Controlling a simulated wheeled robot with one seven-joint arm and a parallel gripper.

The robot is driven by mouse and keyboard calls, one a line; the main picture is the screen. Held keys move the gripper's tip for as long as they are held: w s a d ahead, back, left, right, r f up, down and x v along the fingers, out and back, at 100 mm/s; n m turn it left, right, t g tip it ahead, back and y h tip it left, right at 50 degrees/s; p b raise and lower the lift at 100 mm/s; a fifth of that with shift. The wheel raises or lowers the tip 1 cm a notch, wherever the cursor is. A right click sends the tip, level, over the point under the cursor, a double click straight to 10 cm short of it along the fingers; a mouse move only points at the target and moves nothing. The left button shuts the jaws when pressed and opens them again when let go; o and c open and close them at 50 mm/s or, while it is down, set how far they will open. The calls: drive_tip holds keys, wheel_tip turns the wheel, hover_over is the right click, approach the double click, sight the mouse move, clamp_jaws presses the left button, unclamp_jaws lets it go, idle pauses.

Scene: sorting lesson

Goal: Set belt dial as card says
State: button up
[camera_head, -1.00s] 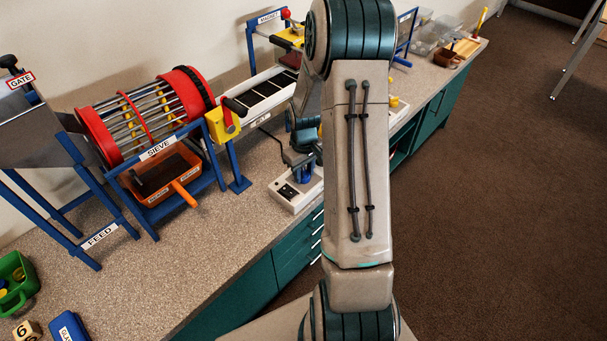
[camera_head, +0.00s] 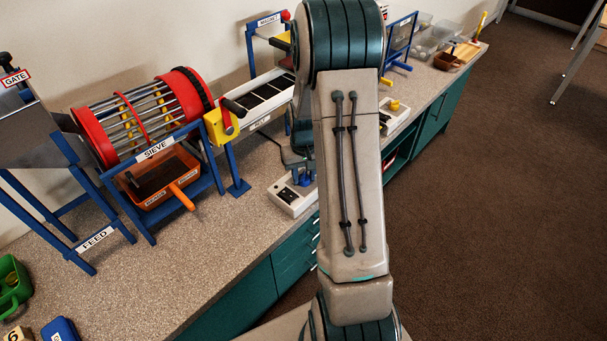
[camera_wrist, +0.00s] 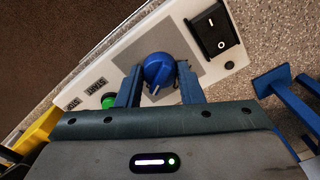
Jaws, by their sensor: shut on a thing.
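In the wrist view a blue dial (camera_wrist: 158,70) with a white pointer line sits on a grey plate of the white control box (camera_wrist: 110,67). My gripper (camera_wrist: 160,85) is shut on the dial, one blue-grey finger on each side. The pointer line points toward my gripper, slightly left. In the head view the control box (camera_head: 291,199) stands on the counter; my arm covers much of the gripper and dial. I cannot make out a card with a setting in these frames.
A black rocker switch (camera_wrist: 211,29) and a green button (camera_wrist: 109,100) flank the dial. The conveyor belt (camera_head: 265,98) is behind the box. The red sieve drum (camera_head: 140,115) and an orange bin (camera_head: 160,180) stand left.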

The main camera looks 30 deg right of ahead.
sight(304, 175)
drive_tip(key=o, duration=1)
drive_tip(key=shift+c, duration=0.2)
wheel_tip(304, 175, up, 14)
drive_tip(key=shift+f, duration=0.1)
